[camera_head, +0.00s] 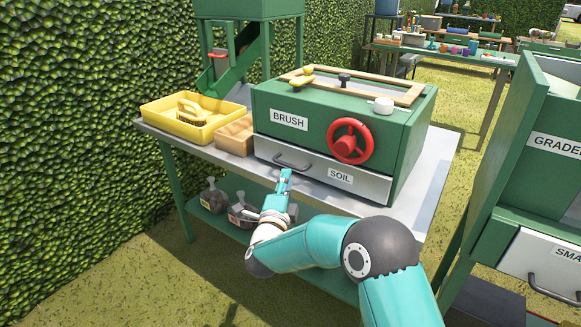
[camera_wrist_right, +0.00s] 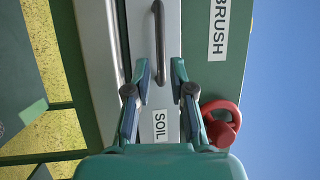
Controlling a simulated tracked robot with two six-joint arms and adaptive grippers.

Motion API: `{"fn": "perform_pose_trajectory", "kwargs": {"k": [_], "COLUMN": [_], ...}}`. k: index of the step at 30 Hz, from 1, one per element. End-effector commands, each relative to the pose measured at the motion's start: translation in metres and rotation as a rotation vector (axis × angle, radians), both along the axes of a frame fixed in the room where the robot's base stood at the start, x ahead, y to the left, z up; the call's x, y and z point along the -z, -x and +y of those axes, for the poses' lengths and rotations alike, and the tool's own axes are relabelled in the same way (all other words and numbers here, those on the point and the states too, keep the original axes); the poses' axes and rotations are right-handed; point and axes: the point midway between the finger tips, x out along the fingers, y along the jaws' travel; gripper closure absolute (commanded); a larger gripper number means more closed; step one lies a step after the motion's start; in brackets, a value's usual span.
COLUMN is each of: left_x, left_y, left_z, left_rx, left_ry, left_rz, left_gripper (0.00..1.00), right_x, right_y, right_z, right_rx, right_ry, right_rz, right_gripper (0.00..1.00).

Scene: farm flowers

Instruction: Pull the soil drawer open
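The soil drawer (camera_head: 372,188) is a grey front labelled SOIL, low in the green box labelled BRUSH (camera_head: 228,112). It looks shut, flush with the box. Its dark bar handle (camera_head: 292,163) sits at the left part of the drawer front. My right gripper (camera_head: 286,173) is at the handle, just in front of it. In the right wrist view my right gripper (camera_wrist_right: 159,66) is open, its fingers apart with the handle (camera_wrist_right: 158,40) showing between them. I cannot tell whether either finger touches the handle. My left gripper is not in view.
A red handwheel (camera_head: 349,141) sticks out above the drawer. A yellow tray (camera_head: 192,118) and a wooden box (camera_head: 235,134) stand left of the green box on the table. Another green unit with a drawer (camera_head: 545,262) stands at the right. The grass in front is open.

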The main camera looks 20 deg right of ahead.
Motion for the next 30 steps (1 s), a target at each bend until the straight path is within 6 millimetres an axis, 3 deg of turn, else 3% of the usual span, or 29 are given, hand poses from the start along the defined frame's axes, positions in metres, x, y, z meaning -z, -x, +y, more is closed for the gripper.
{"fn": "perform_pose_trajectory", "kwargs": {"k": [3, 9, 22, 26, 30], "left_x": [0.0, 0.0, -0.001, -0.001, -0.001], "left_y": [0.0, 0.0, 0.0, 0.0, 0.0], "left_z": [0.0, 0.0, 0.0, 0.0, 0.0], "left_rx": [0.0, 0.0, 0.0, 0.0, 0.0], "left_ry": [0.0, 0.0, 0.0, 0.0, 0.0], "left_rz": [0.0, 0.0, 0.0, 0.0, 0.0], "left_gripper": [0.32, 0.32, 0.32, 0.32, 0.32], "right_x": [-0.004, -0.008, -0.009, -0.009, -0.009], "right_y": [-0.021, -0.042, -0.049, -0.049, -0.049], "right_z": [-0.013, -0.024, -0.029, -0.029, -0.029], "right_rx": [0.004, 0.001, 0.001, 0.002, 0.001], "right_ry": [0.0, 0.0, 0.0, 0.0, 0.0], "right_rz": [-0.001, 0.001, 0.001, 0.001, 0.002], "right_gripper": [0.77, 0.77, 0.77, 0.97, 1.0]}}
